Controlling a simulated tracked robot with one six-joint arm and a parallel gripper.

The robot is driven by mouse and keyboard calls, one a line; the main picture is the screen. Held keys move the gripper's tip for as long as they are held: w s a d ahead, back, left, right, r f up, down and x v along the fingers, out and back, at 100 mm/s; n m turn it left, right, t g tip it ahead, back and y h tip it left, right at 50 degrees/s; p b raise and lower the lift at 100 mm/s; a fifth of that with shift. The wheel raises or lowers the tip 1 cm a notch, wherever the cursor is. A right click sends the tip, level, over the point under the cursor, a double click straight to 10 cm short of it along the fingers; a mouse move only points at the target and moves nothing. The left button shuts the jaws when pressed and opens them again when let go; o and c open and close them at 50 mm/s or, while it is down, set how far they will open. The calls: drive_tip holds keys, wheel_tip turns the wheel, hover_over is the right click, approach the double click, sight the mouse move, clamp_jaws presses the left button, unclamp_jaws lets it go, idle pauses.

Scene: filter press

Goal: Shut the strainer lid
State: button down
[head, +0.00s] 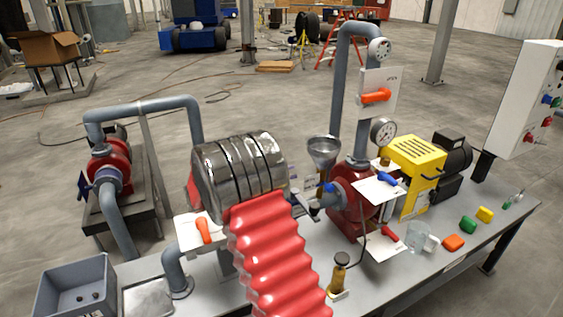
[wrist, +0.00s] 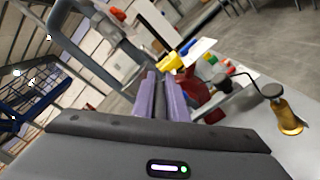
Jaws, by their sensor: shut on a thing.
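My gripper (wrist: 160,88) points away from the wrist camera. Its two purple fingers are close together with a narrow dark piece between them. Just beyond and right of the fingertips is the red pump or strainer body (wrist: 206,99). In the head view this red body (head: 345,214) stands on the bench right of my arm, below a grey pipe and beside a metal funnel (head: 323,151). My own arm covers much of the middle there, and the fingertips are mostly hidden. I cannot clearly make out the strainer lid or its angle.
A brass cylinder with a dark top (head: 340,270) stands near the bench front. A yellow guard (head: 416,158) and motor stand at the right. A clear cup (head: 418,236) and colored blocks sit along the right. A grey bin (head: 75,287) is at the left.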

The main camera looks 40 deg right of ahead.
drive_tip(key=s+f+m, duration=0.3)
drive_tip(key=f, duration=0.4)
drive_tip(key=s+a+f+m, duration=0.1)
drive_tip(key=s+f+m, duration=0.2)
drive_tip(key=f, duration=0.5)
drive_tip(key=shift+s+f+m, duration=0.3)
drive_tip(key=shift+s, duration=0.25)
drive_tip(key=shift+a+f, duration=0.1)
drive_tip(key=shift+f, duration=0.05)
drive_tip(key=c, duration=2.1)
unclamp_jaws()
drive_tip(key=shift+o, duration=1.4)
drive_tip(key=shift+w+a, duration=0.1)
